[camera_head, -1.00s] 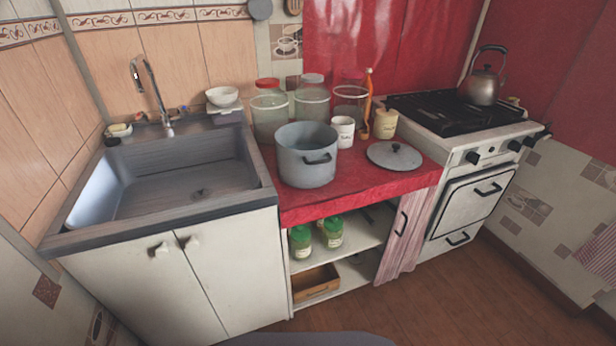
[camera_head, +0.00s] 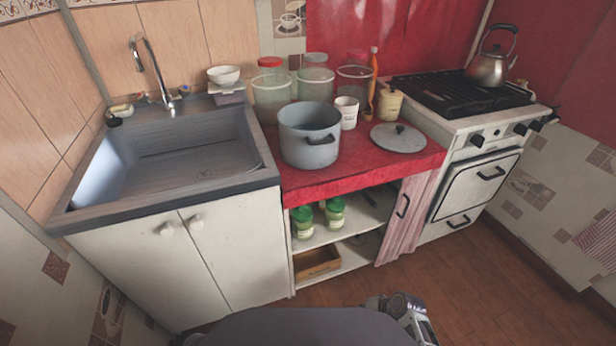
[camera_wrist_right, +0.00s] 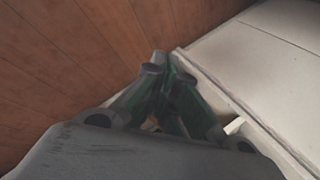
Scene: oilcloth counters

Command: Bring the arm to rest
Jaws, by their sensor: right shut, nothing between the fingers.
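My right gripper shows in the right wrist view (camera_wrist_right: 160,72), with its fingers brought together and nothing held between them. Wooden floor lies to its left in that view, and a pale cabinet edge and panel to its right. In the head view, a grey metal part of my own arm (camera_head: 405,308) shows low at the bottom edge, in front of the counter and over the floor. My left gripper is not in view.
The red counter (camera_head: 350,175) carries a grey pot (camera_head: 309,145), a lid (camera_head: 398,138) and several jars. A sink (camera_head: 170,165) stands left, a stove (camera_head: 470,125) with a kettle (camera_head: 490,68) right. The wooden floor (camera_head: 500,290) in front is clear.

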